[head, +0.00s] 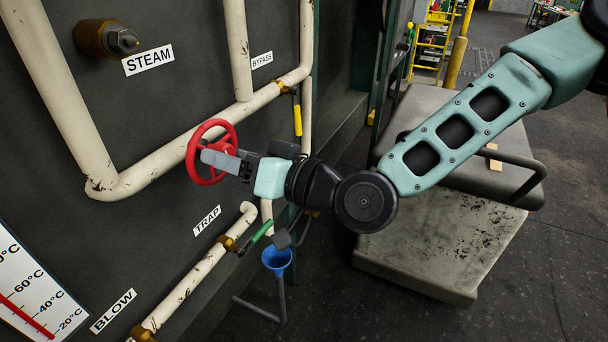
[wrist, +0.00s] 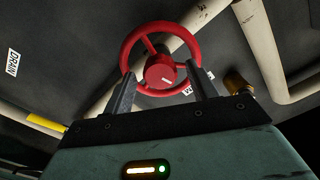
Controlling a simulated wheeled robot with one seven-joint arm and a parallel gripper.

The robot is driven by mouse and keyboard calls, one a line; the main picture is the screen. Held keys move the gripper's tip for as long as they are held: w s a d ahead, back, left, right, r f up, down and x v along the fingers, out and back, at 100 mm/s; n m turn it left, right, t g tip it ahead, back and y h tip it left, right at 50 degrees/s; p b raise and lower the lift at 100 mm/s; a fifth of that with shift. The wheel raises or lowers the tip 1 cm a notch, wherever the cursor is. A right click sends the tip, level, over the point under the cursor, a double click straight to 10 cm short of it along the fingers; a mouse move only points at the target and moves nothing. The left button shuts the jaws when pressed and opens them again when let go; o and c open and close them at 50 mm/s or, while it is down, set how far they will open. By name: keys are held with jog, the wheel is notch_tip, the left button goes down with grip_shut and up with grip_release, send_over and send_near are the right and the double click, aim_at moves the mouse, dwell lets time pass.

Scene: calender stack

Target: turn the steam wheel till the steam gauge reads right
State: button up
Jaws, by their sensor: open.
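A red spoked handwheel (head: 218,134) shows in front of a cream pipe; it also shows in the wrist view (wrist: 160,70), face-on with a red hub. I cannot see what it is mounted on. My gripper (head: 203,156) is at the wheel. In the wrist view the two open fingers (wrist: 163,76) stand either side of the hub, overlapping the lower rim; I cannot tell whether they touch it. A STEAM label (head: 148,60) sits beside a brass fitting (head: 92,39) with a bare nut-like end. No dial marked steam shows.
A thermometer scale (head: 35,290) in °C is cut off at lower left. Cream pipes (head: 160,168) cross the dark panel. A grey cart (head: 440,245) stands at right.

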jog(key=p+v, duration=1.7)
jog(key=shift+d, duration=0.1)
dwell(0.5)
